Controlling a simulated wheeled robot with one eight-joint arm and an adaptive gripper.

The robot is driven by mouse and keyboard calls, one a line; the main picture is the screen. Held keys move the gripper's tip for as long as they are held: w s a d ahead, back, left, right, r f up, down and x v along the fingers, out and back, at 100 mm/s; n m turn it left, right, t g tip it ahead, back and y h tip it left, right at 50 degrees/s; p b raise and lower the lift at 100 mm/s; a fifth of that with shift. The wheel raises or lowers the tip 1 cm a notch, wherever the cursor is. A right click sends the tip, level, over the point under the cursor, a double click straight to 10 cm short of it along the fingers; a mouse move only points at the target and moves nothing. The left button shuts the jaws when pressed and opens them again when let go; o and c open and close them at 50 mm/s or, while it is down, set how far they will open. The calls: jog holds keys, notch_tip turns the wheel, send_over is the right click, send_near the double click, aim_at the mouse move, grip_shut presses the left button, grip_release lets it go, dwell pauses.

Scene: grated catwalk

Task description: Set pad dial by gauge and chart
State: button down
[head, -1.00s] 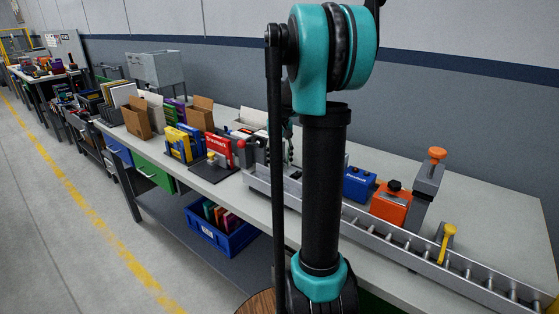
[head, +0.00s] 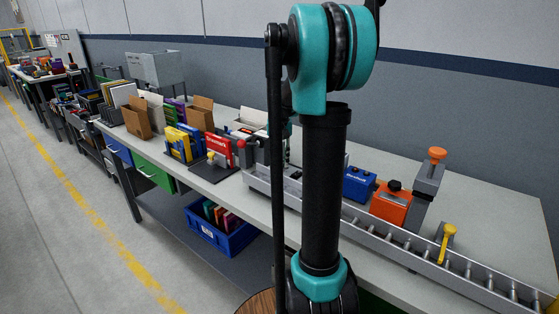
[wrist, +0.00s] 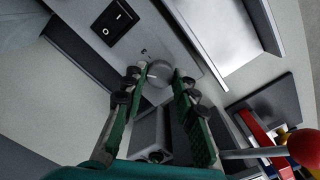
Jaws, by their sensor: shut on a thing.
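In the head view my own arm hides the gripper and most of this device. I cannot make out a gauge reading or a chart in either view.
A black rocker switch (wrist: 115,22) is beside the knob. A red ball-ended lever (wrist: 303,147) stands close to the right finger. On the bench (head: 480,205) are a roller conveyor (head: 420,252), an orange box (head: 390,205) and a blue box (head: 359,183).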

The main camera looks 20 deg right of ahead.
aim_at(279, 163)
jog(key=m, duration=0.4)
jog(key=shift+m, duration=1.7)
jog(key=c, duration=1.2)
grip_release()
notch_tip(279, 163, up, 12)
